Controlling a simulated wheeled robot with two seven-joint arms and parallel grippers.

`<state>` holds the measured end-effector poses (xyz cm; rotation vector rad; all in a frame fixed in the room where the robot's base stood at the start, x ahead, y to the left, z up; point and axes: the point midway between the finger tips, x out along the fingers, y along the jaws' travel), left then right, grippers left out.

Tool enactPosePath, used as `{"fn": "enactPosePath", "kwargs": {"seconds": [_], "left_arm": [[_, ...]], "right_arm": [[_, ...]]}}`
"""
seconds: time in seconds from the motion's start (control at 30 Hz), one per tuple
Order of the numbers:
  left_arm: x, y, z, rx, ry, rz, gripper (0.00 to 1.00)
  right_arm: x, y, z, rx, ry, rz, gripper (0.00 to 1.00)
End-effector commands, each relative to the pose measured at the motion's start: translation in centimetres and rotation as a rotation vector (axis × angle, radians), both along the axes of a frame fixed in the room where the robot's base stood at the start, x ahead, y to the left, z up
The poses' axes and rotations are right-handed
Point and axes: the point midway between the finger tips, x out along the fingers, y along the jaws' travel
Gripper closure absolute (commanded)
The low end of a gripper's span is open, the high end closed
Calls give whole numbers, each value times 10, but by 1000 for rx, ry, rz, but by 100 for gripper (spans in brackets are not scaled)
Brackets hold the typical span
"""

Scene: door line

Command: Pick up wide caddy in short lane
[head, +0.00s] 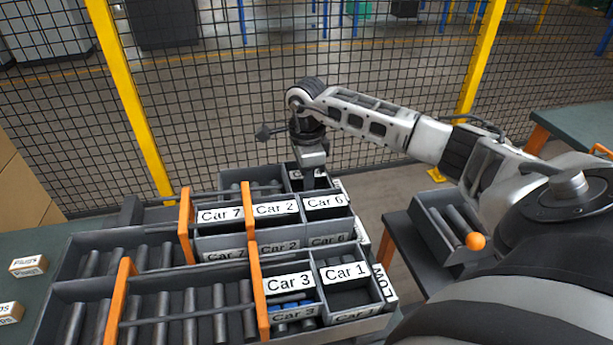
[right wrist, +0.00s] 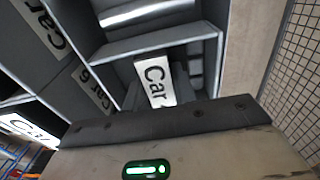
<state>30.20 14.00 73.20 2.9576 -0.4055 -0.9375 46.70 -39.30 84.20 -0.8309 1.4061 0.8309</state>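A grey caddy (head: 295,183) stands at the right end of the short rear lane. It has a white label reading "Car", with the rest of the text covered by my gripper. My right gripper (head: 313,178) points down at this caddy's labelled side, in front of or over it. In the right wrist view the caddy's label (right wrist: 156,82) lies just beyond the gripper body, with open compartments behind it. The fingertips are mostly hidden, so I cannot tell whether they touch the caddy or how far apart they are. My left gripper is not in view.
The middle lane holds caddies Car 7 (head: 220,215), Car 2 (head: 275,209) and Car 6 (head: 325,201). The front lane holds Car 3 (head: 290,284) and Car 1 (head: 345,273). Orange stops (head: 186,225) cross the lanes. A mesh fence (head: 220,120) stands behind. A roller tray (head: 440,225) is at right.

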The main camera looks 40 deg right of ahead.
Motion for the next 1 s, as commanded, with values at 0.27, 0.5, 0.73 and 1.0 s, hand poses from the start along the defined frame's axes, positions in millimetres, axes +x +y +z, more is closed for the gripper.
{"fn": "enactPosePath", "kwargs": {"seconds": [0.27,0.5,0.73,1.0], "left_arm": [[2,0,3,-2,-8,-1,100],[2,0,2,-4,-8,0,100],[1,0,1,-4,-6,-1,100],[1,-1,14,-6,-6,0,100]], "right_arm": [[1,-1,7,-1,-3,0,100],[2,0,49,0,-8,0,100],[1,0,89,0,-7,0,100],[0,0,117,0,-2,0,100]]}}
